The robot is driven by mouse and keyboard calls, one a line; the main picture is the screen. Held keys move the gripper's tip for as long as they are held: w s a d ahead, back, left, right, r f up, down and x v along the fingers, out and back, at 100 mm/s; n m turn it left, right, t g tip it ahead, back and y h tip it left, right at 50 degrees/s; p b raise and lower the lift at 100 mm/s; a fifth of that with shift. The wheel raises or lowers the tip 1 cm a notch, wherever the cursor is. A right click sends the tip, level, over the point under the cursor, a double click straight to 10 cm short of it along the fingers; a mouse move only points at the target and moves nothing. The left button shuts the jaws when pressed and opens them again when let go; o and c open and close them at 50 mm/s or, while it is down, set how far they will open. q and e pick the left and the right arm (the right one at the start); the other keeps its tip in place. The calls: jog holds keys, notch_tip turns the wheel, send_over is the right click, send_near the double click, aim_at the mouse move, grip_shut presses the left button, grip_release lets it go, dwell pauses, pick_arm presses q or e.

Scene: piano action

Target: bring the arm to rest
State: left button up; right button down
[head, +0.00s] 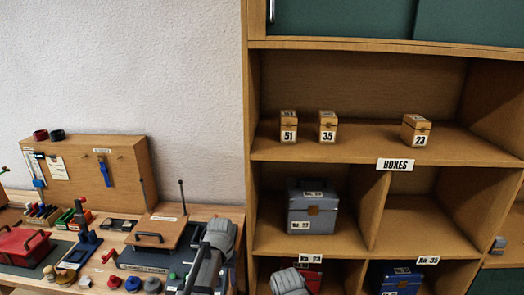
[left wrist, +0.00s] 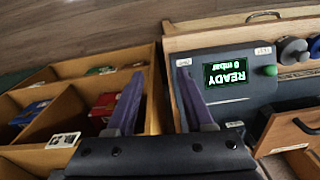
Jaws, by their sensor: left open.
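My left gripper (left wrist: 160,103) is open, with its two purple-grey fingers spread and nothing between them in the left wrist view. Beyond the fingertips are the edge of a wooden shelf unit (left wrist: 146,85) and a dark grey device (left wrist: 183,95) with a lit green READY display (left wrist: 225,73). In the head view a grey part of my arm (head: 208,262) reaches over the right end of the workbench, beside the shelf unit. A second grey part of mine (head: 290,281) shows at the bottom edge. My right gripper's fingers do not show.
The shelf unit (head: 345,157) holds small numbered wooden boxes (head: 289,133) and a grey-blue case (head: 313,222). The workbench (head: 205,212) carries a wooden panel (head: 128,170), a red case (head: 22,246) and a lidded device (head: 157,233). The bare wall above the bench is clear.

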pick_arm(q)
jog(key=s+d+m, duration=0.1)
jog(key=s+d, duration=0.2)
jog(key=s, duration=0.3)
jog(key=s+d, duration=0.2)
jog(key=s, duration=0.4)
jog(key=s+d+m+y, duration=0.1)
jog(key=s+d, duration=0.2)
jog(key=s, duration=0.4)
jog(key=shift+d+m+g, duration=0.3)
jog(key=shift+d, duration=0.05)
jog(key=shift+a+r, duration=0.1)
jog(key=shift+a, duration=0.05)
